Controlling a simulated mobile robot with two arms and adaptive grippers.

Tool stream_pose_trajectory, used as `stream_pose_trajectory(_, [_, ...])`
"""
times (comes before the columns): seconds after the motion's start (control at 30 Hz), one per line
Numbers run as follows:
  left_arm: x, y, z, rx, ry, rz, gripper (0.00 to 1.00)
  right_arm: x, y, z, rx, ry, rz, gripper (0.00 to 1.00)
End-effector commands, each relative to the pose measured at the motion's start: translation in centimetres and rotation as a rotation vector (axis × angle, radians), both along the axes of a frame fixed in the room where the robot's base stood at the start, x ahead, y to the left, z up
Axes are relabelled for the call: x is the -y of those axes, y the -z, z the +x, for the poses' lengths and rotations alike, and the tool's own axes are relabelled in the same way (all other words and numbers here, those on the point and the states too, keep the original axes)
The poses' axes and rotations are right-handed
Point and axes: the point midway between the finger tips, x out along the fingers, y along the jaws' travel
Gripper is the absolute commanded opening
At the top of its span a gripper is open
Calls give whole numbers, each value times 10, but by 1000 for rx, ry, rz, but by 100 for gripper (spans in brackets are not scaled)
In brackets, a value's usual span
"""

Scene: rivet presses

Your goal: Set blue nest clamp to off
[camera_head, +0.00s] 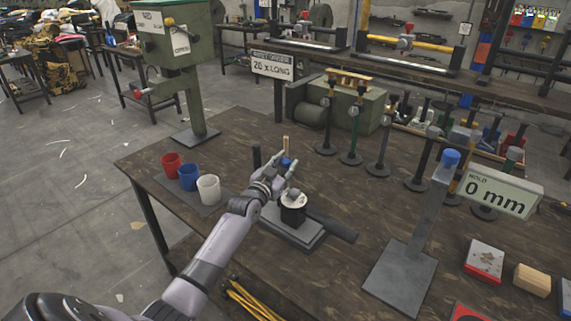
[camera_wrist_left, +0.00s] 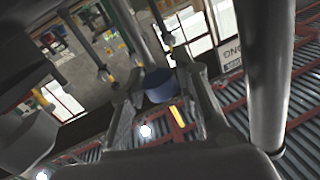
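A small blue knob (camera_head: 286,162), which looks like the blue nest clamp, is at the black-and-white fixture (camera_head: 293,208) on a grey base plate (camera_head: 290,229) on the table. My left gripper (camera_head: 284,157) reaches in from the left above this fixture, with its fingers around the blue knob. In the left wrist view the blue knob (camera_wrist_left: 158,86) shows between the two fingers of the left gripper (camera_wrist_left: 164,85). The fingers look spread; I cannot tell whether they touch the knob. The gripper partly hides the knob's mount. My right gripper is not in view.
Red (camera_head: 172,165), blue (camera_head: 188,178) and white (camera_head: 208,188) cups stand left of the fixture. A blue-topped post (camera_head: 432,200) with a "HOLD 0 mm" sign (camera_head: 497,192) stands right. A green press (camera_head: 180,70) stands behind. Yellow rods (camera_head: 250,300) lie in front.

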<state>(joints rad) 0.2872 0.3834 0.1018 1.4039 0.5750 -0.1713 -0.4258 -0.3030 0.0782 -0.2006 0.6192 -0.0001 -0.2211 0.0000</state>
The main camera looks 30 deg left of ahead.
Motion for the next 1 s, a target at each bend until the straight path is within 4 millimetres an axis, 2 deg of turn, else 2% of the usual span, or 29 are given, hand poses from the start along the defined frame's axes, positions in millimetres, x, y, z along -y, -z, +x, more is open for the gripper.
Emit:
stream_pose_trajectory(0.4, [0,0,0,0,0,0,0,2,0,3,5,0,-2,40])
stream_pose_trajectory(0.83, [0,0,0,-2,0,1,0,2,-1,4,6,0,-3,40])
stream_pose_trajectory(1.0, [0,-3,3,-26,0,2,0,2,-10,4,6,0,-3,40])
